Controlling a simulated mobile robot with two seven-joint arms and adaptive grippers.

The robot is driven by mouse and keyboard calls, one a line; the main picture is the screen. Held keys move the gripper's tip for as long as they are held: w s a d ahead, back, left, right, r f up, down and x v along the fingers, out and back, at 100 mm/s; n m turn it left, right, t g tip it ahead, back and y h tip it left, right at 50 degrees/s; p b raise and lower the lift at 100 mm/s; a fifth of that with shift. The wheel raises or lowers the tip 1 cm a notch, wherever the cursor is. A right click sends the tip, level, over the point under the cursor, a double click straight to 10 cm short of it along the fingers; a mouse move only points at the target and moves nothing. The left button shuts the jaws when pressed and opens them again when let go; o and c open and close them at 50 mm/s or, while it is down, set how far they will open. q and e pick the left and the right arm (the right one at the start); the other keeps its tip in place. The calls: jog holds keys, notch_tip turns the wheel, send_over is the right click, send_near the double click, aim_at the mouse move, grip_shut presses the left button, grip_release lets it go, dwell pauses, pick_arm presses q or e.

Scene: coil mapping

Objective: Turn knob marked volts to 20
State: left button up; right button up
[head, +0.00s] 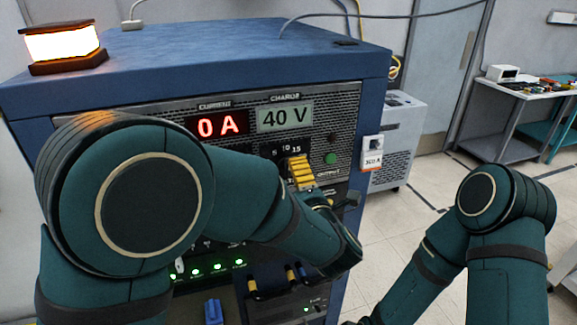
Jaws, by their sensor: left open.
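A yellow knob (300,171) sits on the front panel of the blue cabinet, below the displays. Scale numbers 5, 10 and 15 show above it; the rest of its scale and any volts label are hidden by my left arm. My left gripper (335,200) is just below and right of the knob, mostly hidden behind its own wrist; it is open, and I cannot tell whether it touches the knob. The charge display (285,116) reads 40 V and the current display (217,125) reads 0 A. My right gripper is out of view below the picture.
The blue cabinet (190,60) has a lit orange beacon (62,45) on top. A green button (331,158) is right of the knob. A switch box marked 300 A (373,152) juts from the cabinet's right side. Open floor (400,220) lies to the right.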

aim_at(289, 170)
pick_arm(q)
jog(key=shift+x, duration=2.75)
jog(key=shift+c, duration=0.3)
jog(key=c, duration=1.1)
